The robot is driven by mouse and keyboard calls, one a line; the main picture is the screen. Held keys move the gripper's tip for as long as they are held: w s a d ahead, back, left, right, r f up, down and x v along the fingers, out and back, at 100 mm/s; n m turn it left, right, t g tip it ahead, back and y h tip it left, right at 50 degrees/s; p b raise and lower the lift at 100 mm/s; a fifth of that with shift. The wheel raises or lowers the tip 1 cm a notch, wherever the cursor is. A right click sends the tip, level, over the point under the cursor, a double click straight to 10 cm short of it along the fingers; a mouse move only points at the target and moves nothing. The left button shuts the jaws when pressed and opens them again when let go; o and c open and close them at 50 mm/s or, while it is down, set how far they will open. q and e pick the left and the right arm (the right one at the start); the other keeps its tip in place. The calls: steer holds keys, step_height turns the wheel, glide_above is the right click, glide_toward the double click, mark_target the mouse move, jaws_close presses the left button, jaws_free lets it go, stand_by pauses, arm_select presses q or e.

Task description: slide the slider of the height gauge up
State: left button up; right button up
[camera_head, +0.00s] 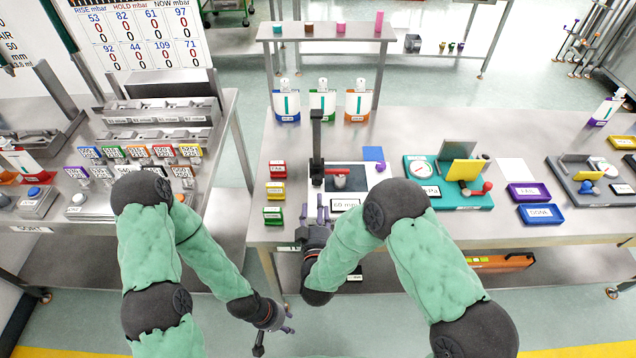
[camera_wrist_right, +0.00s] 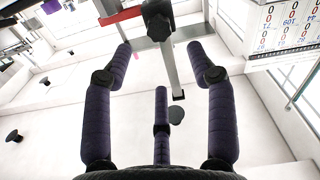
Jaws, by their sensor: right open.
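The height gauge (camera_head: 317,135) stands upright near the front of the right table, a dark column over a flat base. Its red slider (camera_head: 335,170) sits low on the column. In the right wrist view, the red slider bar (camera_wrist_right: 119,16), a dark knob (camera_wrist_right: 158,22) and the grey column (camera_wrist_right: 172,62) show ahead. My right gripper (camera_head: 322,212) is at the table's front edge, just in front of the gauge. In the wrist view its fingers (camera_wrist_right: 161,70) are spread and empty, with the knob beyond their tips. My left gripper (camera_head: 283,333) hangs low before the tables, empty, its fingers apart.
A "60 mm" card (camera_head: 346,205) lies at the gauge's base. Red, yellow and green labelled blocks (camera_head: 276,191) stand left of it. A teal fixture (camera_head: 455,200) stands to the right.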

mark_target(317, 183)
steer(key=w+b, duration=0.1)
steer(key=w, duration=0.8)
steer(key=shift+w, duration=0.15)
jaws_close()
